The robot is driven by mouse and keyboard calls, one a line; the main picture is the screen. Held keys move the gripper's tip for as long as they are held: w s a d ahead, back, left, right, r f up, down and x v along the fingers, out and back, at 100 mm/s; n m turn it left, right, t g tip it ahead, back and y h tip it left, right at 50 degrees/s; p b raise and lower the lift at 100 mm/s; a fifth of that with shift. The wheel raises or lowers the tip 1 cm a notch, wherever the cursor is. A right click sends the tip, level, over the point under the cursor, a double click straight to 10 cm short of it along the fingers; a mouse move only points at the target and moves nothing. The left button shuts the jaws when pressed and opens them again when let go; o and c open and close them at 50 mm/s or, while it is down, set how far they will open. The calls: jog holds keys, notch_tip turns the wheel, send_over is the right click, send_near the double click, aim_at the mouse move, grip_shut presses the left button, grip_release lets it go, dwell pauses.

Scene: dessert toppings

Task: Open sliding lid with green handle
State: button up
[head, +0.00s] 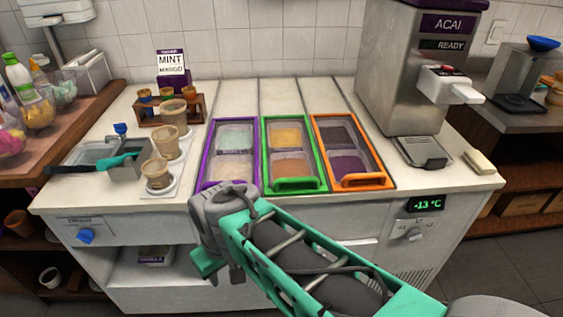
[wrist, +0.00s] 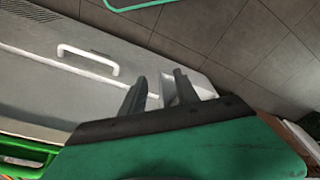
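The lid with the green frame and green handle (head: 295,184) is the middle of three on the white counter's top, in the head view. It looks closed, with yellow and brown contents showing through its clear panes. My gripper (head: 207,264) hangs in front of the counter, below and left of that handle and apart from it; its fingers are hidden there. In the wrist view my gripper's (wrist: 159,78) two dark fingers are spread with nothing between them. A bright green bar (wrist: 25,149) shows at the lower left there; I cannot tell if it is the lid's.
A purple lid (head: 205,162) and an orange-handled lid (head: 361,180) flank the green one. Cups (head: 158,174) stand to the left, the acai machine (head: 405,75) to the right. A white drawer handle (wrist: 88,59) is on the counter front.

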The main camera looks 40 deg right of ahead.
jog(key=w+d+r+n+p, duration=0.2)
jog(key=w+d+r+p, duration=0.3)
jog(key=d+r+p, duration=0.15)
jog(key=n+t+y+p, duration=0.2)
jog(key=n+p, duration=0.7)
jog(key=p, duration=0.2)
send_near(297, 178)
jog(key=x, duration=0.7)
jog(key=shift+a+f+p, duration=0.1)
jog(key=shift+p, duration=0.25)
jog(key=shift+w+f, duration=0.2)
jog(key=shift+f, duration=0.25)
grip_shut()
